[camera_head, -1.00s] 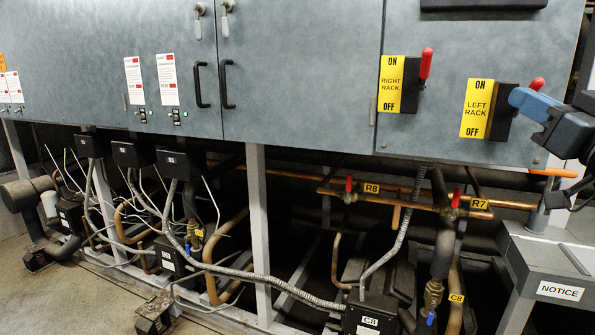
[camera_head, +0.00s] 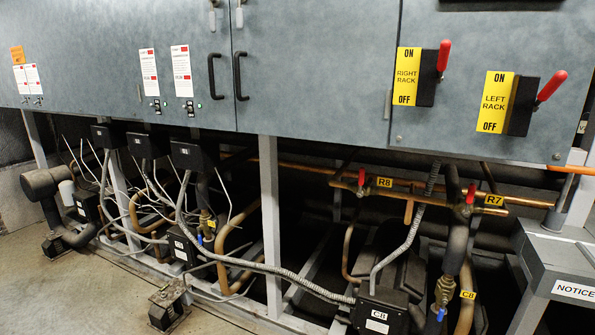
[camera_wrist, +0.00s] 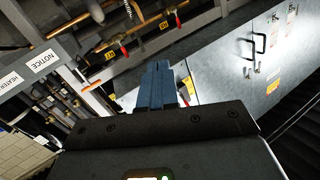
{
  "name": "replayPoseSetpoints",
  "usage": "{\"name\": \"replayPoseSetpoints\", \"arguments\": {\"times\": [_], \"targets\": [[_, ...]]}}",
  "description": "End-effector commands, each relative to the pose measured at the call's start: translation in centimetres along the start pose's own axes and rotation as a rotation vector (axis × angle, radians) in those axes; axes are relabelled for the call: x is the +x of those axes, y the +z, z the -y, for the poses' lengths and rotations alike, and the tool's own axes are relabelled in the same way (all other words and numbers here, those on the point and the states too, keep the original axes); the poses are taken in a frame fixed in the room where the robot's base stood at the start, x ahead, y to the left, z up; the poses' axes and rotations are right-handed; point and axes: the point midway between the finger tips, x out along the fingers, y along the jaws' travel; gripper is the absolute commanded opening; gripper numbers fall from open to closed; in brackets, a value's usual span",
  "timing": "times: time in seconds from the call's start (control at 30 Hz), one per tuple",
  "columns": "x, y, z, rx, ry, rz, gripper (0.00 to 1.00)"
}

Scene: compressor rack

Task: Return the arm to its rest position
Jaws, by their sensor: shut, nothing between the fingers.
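My gripper (camera_wrist: 160,84) shows only in the wrist view, its blue fingers together and empty. The fingers lie in front of part of the grey cabinet and a red handle, which they partly hide. In the head view my arm and gripper are out of sight. The head view shows the RIGHT RACK switch (camera_head: 427,84) with its red handle up toward ON. The LEFT RACK switch (camera_head: 522,106) beside it has its red handle slanting up to the right.
The grey cabinet (camera_head: 310,75) spans the top. Below are copper pipes (camera_head: 410,190) with red-handled valves, black boxes and grey conduit. A grey stand with a NOTICE label (camera_head: 575,291) is at the lower right; it also shows in the wrist view (camera_wrist: 43,60). Bare floor (camera_head: 85,290) lies at the lower left.

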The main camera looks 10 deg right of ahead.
Motion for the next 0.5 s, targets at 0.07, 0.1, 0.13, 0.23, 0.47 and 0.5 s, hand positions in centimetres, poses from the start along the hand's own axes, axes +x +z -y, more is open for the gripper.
{"name": "replayPoseSetpoints", "arguments": {"times": [0.07, 0.1, 0.13, 0.23, 0.47, 0.5], "targets": [[-3.0, 1.7, 0.4, -0.019, -0.003, 0.042, 0.0], [-4.4, 2.4, 0.5, -0.029, -0.006, 0.059, 0.0], [-5.4, 2.8, 0.6, -0.037, -0.007, 0.07, 0.0], [-8.9, 3.9, 0.8, -0.071, -0.019, 0.109, 0.0], [-16.6, 5.0, 0.9, -0.156, -0.074, 0.194, 0.0], [-17.7, 4.9, 0.9, -0.169, -0.085, 0.205, 0.0]]}}
